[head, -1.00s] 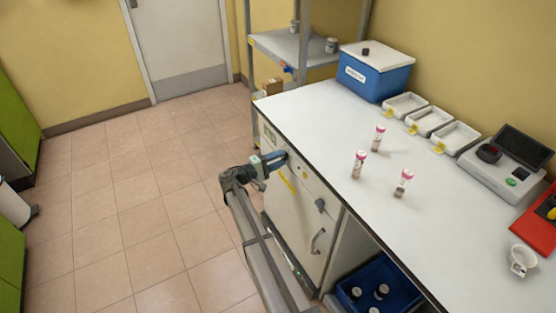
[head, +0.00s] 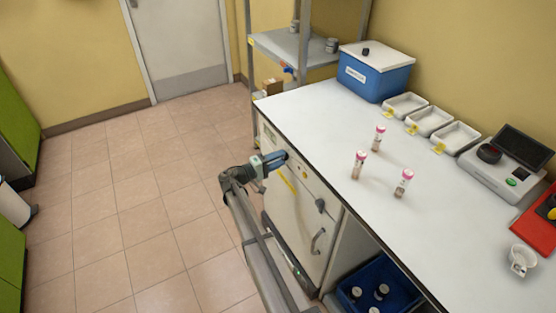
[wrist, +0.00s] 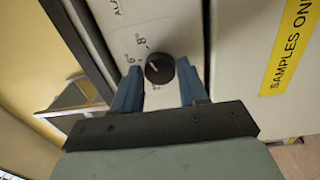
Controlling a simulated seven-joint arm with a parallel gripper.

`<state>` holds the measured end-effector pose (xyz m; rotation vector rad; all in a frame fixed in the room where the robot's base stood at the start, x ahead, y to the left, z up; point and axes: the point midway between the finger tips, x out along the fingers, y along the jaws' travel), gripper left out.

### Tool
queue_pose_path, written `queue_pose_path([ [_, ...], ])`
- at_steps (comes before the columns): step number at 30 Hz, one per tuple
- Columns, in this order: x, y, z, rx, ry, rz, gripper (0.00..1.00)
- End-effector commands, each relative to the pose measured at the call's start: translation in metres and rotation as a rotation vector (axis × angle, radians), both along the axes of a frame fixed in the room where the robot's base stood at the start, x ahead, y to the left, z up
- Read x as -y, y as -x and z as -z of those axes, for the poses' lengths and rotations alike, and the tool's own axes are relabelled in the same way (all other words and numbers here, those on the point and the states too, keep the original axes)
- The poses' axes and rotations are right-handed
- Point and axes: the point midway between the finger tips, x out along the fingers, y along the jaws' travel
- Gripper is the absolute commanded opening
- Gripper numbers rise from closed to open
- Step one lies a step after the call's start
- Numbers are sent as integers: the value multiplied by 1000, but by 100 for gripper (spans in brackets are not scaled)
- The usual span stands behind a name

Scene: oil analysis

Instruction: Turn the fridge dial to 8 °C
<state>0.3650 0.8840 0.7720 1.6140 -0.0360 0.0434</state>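The fridge dial is a small round black knob (wrist: 159,68) with a white mark on the light fridge panel (wrist: 118,22). Printed "6" and "8°" marks show to its left and upper left in the wrist view. The white mark points to the upper left; its exact setting is hard to read. My gripper (wrist: 159,88) is open, with one blue finger on either side of the dial; I cannot tell whether either touches it. In the head view, my gripper (head: 284,156) is at the upper front of the fridge (head: 293,210) and hides the dial.
The fridge stands under a white bench (head: 330,130). Pink-capped sample tubes (head: 359,164) and a blue box (head: 375,75) are on the bench. A yellow "SAMPLES ONLY" label (wrist: 285,50) is right of the dial. The tiled floor (head: 140,200) to the left is clear.

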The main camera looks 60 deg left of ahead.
Motion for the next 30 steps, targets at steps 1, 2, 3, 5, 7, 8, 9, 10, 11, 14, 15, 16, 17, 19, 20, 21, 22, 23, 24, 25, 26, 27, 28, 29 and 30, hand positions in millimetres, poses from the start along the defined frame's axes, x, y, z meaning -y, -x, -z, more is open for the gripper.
queue_pose_path([
  [1, 0, 0, 0, 0, 0, 0, 48],
  [2, 0, 0, 0, 0, 0, 0, 51],
  [3, 0, 0, 0, 0, 0, 0, 54],
  [5, 0, 0, 0, 0, 0, 0, 60],
  [7, 0, 0, 0, 0, 1, 0, 64],
  [8, 0, 0, 0, 0, 1, 0, 64],
  [9, 0, 0, 0, 0, 1, 0, 64],
  [10, 0, 0, 0, 0, 1, 0, 64],
  [11, 0, 0, 0, 0, 1, 0, 64],
  [14, 0, 1, 0, 0, 1, 0, 64],
  [15, 0, 2, 0, 0, 1, 0, 64],
  [16, 0, 4, 0, 0, 1, -1, 64],
  [17, 0, 6, 0, 0, 1, -1, 64],
  [19, 0, 14, 1, 0, 1, -2, 64],
  [20, 0, 18, 1, 0, 1, -3, 64],
  [21, 0, 24, 1, 0, 1, -2, 64],
  [22, 0, 29, 1, 0, 1, -2, 64],
  [23, 0, 34, 2, 0, 1, -2, 64],
  [24, 0, 43, 2, 0, 1, -3, 64],
  [25, 0, 49, 2, 0, 1, -3, 64],
  [26, 0, 55, 3, 0, 1, -3, 64],
  [27, 0, 63, 3, 1, 1, -2, 64],
  [28, 0, 69, 3, 1, 1, -3, 64],
  [29, 0, 75, 4, 0, 1, -3, 64],
  [30, 0, 82, 4, 1, 1, -3, 64],
])
